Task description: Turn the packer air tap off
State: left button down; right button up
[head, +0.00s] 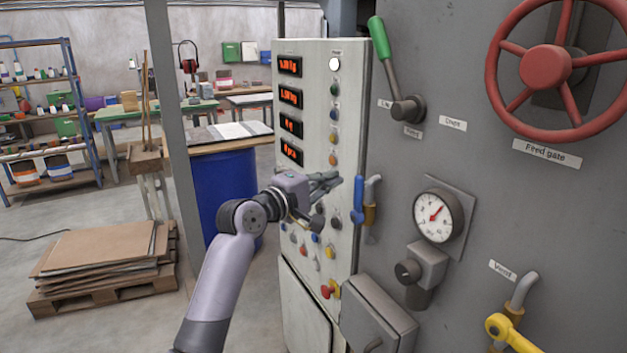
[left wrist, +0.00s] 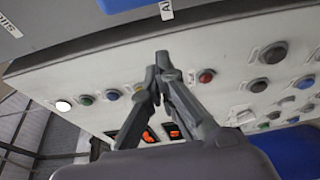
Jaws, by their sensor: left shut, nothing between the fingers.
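A small tap with a blue lever (head: 358,200) stands on the side of the grey machine, next to the control panel; I take it as the packer air tap. Its lever points up and down, beside a brass body (head: 370,213) and a bent grey pipe. My left gripper (head: 337,179) is shut and empty, just left of the lever in the head view, in front of the control panel; a gap shows between them. In the left wrist view the shut fingertips (left wrist: 162,62) show over the panel. My right gripper is not in view.
The control panel (head: 308,75) carries red displays, buttons and knobs close to my left gripper. The grey machine has a green-handled lever (head: 380,40), a red handwheel (head: 546,67), a gauge (head: 438,215) and a yellow-handled tap (head: 510,332). A blue drum (head: 215,190) stands behind my arm.

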aim_at(358, 199)
pick_arm(q)
jog(key=s+d+p, duration=0.1)
jog(key=s+d, duration=0.1)
jog(key=s, duration=0.1)
jog(key=shift+s+d+p, duration=0.1)
jog(key=shift+d+p, duration=0.1)
jog(key=shift+p, duration=0.15)
